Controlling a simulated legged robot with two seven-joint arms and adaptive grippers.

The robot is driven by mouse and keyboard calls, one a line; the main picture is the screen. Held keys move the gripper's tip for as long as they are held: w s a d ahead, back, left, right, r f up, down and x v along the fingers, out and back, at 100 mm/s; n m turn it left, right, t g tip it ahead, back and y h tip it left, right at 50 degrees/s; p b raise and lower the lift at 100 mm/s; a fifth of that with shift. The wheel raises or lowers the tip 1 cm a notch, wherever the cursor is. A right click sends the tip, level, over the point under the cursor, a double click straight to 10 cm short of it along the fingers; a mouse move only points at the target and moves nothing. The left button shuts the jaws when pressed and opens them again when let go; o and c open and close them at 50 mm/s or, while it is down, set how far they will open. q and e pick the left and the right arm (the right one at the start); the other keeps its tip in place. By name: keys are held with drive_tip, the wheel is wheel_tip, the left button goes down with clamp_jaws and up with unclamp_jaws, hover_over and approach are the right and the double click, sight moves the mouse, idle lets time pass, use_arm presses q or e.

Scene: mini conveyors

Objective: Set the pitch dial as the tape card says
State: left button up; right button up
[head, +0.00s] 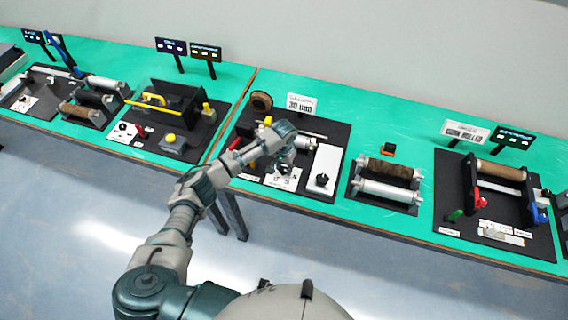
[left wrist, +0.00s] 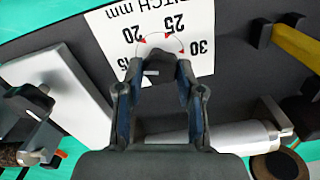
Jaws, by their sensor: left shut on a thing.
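The tape card (head: 300,104) stands behind the third station and appears to read 30 mm. The pitch dial's white scale plate (left wrist: 112,38) shows upside down in the left wrist view, with 20, 25 and 30 readable and small red marks around an arc. In the head view the plate (head: 281,181) lies at the front of the dark station base. A small pale line shows at the fingertips; the dial's setting cannot be read. My right gripper is out of view.
A white block with a black knob (head: 322,180) stands right of the dial. A metal roller (left wrist: 225,136) and a brown tape roll (head: 261,101) are close by. Other roller stations line the green table (head: 350,118); a two-roller unit (head: 388,180) sits to the right.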

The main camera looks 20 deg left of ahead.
use_arm(q)
drive_tip(key=shift+r+m+p, duration=0.3)
drive_tip(key=shift+m+p, duration=0.5)
drive_tip(key=shift+p, duration=0.1)
drive_tip(key=m+p, duration=0.2)
drive_tip(key=m, duration=0.2)
drive_tip(key=shift+d+f+m, duration=0.1)
drive_tip(key=shift+f+m, duration=0.05)
drive_tip(key=shift+m, duration=0.15)
drive_tip(key=m+p, duration=0.1)
drive_tip(key=m, duration=0.3)
drive_tip(key=shift+m, duration=0.3)
drive_tip(key=m, duration=0.4)
drive_tip(key=shift+m, duration=0.3)
drive_tip(key=m, duration=0.3)
drive_tip(key=shift+m, duration=0.3)
drive_tip(key=m, duration=0.4)
drive_tip(key=m+b, duration=0.1)
drive_tip(key=m, duration=0.4)
drive_tip(key=shift+m+b, duration=0.45)
drive_tip(key=shift+m, duration=1.85)
